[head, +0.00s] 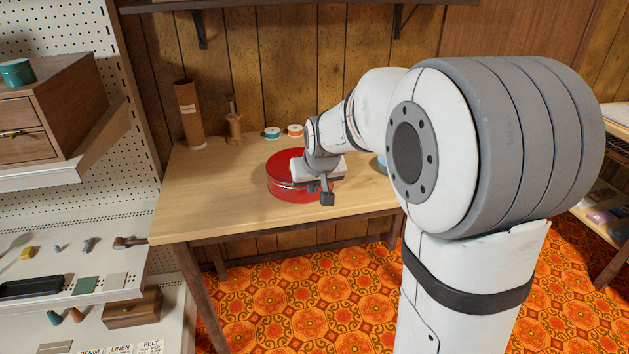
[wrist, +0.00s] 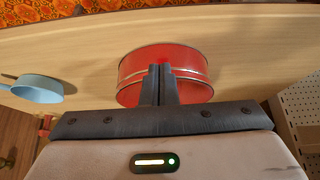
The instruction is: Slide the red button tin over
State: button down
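The round red button tin (head: 285,187) sits on the wooden table, near its front edge in the head view. My gripper (head: 324,194) is over the right part of the tin in that view and hides some of it. In the wrist view the tin (wrist: 194,58) is straight ahead, behind my fingers. My gripper (wrist: 160,72) is shut there, its two dark fingers side by side with nothing seen between them. I cannot tell whether the fingertips touch the tin.
The table (head: 215,190) is clear left of the tin. Two thread spools (head: 272,132), a brown cardboard tube (head: 190,115) and a wooden stand (head: 234,125) are at the back. A light blue pan-like dish (wrist: 38,88) shows in the wrist view. A pegboard shelf (head: 75,178) flanks the table.

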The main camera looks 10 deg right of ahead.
aim_at(308, 199)
jog(key=f+b, duration=0.1)
jog(key=f, duration=0.1)
jog(key=w+f+b, duration=0.1)
jog(key=f+b, duration=0.1)
jog(key=f, duration=0.1)
jog(key=shift+w+f, duration=0.15)
jog(key=shift+w, duration=0.05)
jog(key=shift+w+f, duration=0.4)
jog(key=shift+w, duration=0.45)
jog(key=shift+w+f, duration=0.25)
jog(key=shift+w, duration=0.35)
jog(key=shift+w+a+p, duration=0.15)
jog(key=shift+w+p, duration=0.95)
jog(key=shift+w, duration=2.05)
jog(key=shift+w+a+p, duration=0.1)
jog(key=shift+w+p, duration=2)
jog(key=shift+w, duration=2.55)
jog(key=shift+s+r+b, duration=0.1)
jog(key=shift+s+r, duration=0.25)
jog(key=shift+s, duration=0.35)
jog(key=shift+s+r+b, duration=0.15)
jog(key=shift+s+r, duration=0.15)
jog(key=shift+s, duration=0.35)
jog(key=shift+s+r+b, duration=0.1)
jog(key=shift+s+r, duration=0.25)
jog(key=shift+s, duration=0.35)
